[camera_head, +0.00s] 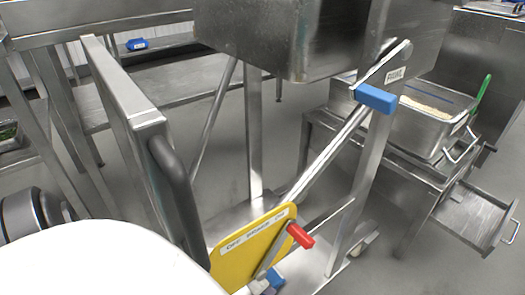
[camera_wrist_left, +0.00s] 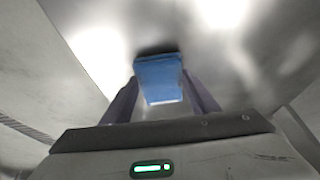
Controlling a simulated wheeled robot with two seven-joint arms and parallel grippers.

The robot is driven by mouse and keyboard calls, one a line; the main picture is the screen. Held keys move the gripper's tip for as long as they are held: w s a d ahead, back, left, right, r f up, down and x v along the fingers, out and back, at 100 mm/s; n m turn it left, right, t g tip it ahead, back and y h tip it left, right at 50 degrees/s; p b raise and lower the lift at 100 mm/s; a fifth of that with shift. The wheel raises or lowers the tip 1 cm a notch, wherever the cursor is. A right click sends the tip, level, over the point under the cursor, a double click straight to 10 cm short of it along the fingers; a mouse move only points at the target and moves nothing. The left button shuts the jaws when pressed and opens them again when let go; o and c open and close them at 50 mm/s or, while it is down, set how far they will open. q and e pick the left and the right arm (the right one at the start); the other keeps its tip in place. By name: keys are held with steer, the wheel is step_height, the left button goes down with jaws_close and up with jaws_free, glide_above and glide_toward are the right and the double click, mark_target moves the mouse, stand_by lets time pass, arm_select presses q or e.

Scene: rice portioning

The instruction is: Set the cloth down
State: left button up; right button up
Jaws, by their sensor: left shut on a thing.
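My left gripper (camera_wrist_left: 161,92) shows in the left wrist view, with a dark finger on each side of a blue cloth (camera_wrist_left: 160,78). It is shut on the cloth, which looks like a small folded block. A dark shadow lies just beyond the cloth on a shiny metal surface (camera_wrist_left: 225,70); I cannot tell whether the cloth touches that surface. The cloth in my gripper and both grippers are out of sight in the head view.
In the head view a metal trolley frame (camera_head: 125,95) with a dark handle stands at left. A yellow panel (camera_head: 240,255) and a blue-handled lever (camera_head: 375,98) are in front. A steel pan (camera_head: 425,133) sits at right. A small blue object (camera_head: 137,44) lies on a back shelf.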

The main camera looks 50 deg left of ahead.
arm_select(q)
steer(key=shift+f, duration=0.2)
steer(key=o, duration=0.9)
steer(key=shift+o, duration=0.2)
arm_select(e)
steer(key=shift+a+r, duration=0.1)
arm_select(q)
steer(key=shift+r, duration=0.2)
steer(key=p+v, duration=0.6)
steer(key=v, duration=0.6)
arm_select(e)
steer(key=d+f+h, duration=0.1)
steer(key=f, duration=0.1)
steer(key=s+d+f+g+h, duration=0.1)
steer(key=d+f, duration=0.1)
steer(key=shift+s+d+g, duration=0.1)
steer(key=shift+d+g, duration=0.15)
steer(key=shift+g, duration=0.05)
